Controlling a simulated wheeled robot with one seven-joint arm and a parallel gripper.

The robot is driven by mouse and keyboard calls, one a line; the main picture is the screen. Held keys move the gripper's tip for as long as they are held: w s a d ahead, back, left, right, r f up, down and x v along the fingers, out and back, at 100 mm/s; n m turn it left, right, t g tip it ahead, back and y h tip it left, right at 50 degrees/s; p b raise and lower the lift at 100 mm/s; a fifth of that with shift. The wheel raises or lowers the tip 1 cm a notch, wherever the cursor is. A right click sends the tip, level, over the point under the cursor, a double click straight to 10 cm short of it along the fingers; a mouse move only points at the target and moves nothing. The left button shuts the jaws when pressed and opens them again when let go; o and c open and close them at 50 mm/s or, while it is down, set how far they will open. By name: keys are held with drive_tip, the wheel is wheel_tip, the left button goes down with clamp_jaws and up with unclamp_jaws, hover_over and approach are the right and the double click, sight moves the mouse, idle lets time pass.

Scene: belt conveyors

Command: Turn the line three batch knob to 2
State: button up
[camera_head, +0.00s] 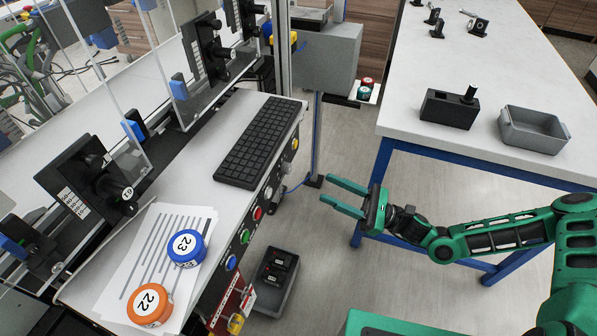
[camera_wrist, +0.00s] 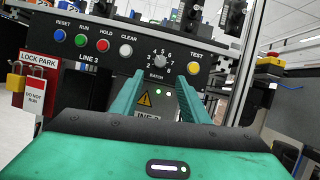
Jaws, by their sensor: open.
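The line three batch knob (camera_wrist: 161,63) is a small round knob on a dark panel marked LINE 3, with numbers from 2 to 8 around it. Which number it points to is too small to tell. In the head view the knob (camera_head: 284,168) is on the console's front face. My gripper (camera_head: 324,191) is open and empty, in front of the console and apart from it. In the wrist view my green gripper (camera_wrist: 160,77) has one finger on each side below the knob, with a gap between them.
A yellow TEST button (camera_wrist: 195,68) is right of the knob; CLEAR (camera_wrist: 126,50), HOLD (camera_wrist: 103,45), RUN (camera_wrist: 81,40) and RESET (camera_wrist: 60,35) buttons are to its left. Padlocks and tags hang at the lower left. A white table (camera_head: 420,75) with a grey bin (camera_head: 533,130) stands behind my arm.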

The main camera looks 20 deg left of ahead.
sight(290, 170)
drive_tip(key=x, duration=1)
drive_tip(key=shift+w+a+r, duration=0.1)
drive_tip(key=shift+a+r, duration=0.1)
drive_tip(key=shift+a, duration=0.15)
drive_tip(key=shift+c, duration=0.2)
clamp_jaws()
